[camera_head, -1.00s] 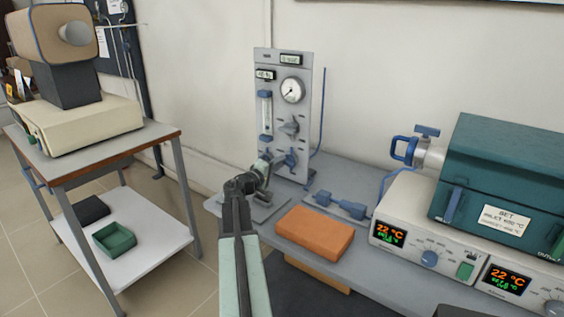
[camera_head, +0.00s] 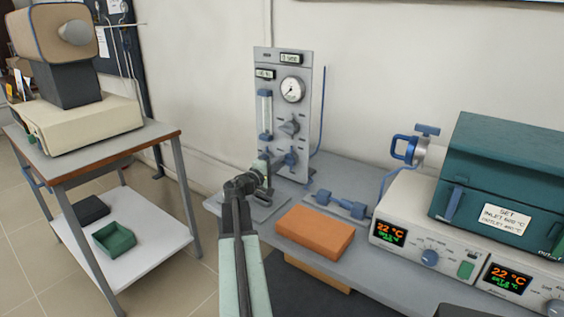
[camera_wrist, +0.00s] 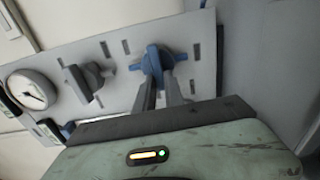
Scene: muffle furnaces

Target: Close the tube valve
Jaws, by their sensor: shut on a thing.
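The grey gas panel (camera_head: 308,110) stands upright on the bench against the wall. Its lower blue valve handle (camera_head: 291,158) sits near the panel's bottom. My gripper (camera_head: 273,161) reaches up to this handle from the front left. In the wrist view, the two grey fingers of my gripper (camera_wrist: 160,82) are on the blue handle (camera_wrist: 153,62), shut on it. The fingers hide part of the handle. A blue side fitting shows beside it. A grey knob (camera_head: 289,127) sits above, below a round gauge (camera_head: 292,90). Another blue valve handle (camera_head: 427,130) tops the furnace tube's end fitting.
An orange block (camera_head: 315,232) and a blue fitting (camera_head: 340,205) lie on the bench close to my arm. A green furnace (camera_head: 490,165) on a control unit fills the right. A cart (camera_head: 150,135) stands at left, with open floor between it and the bench.

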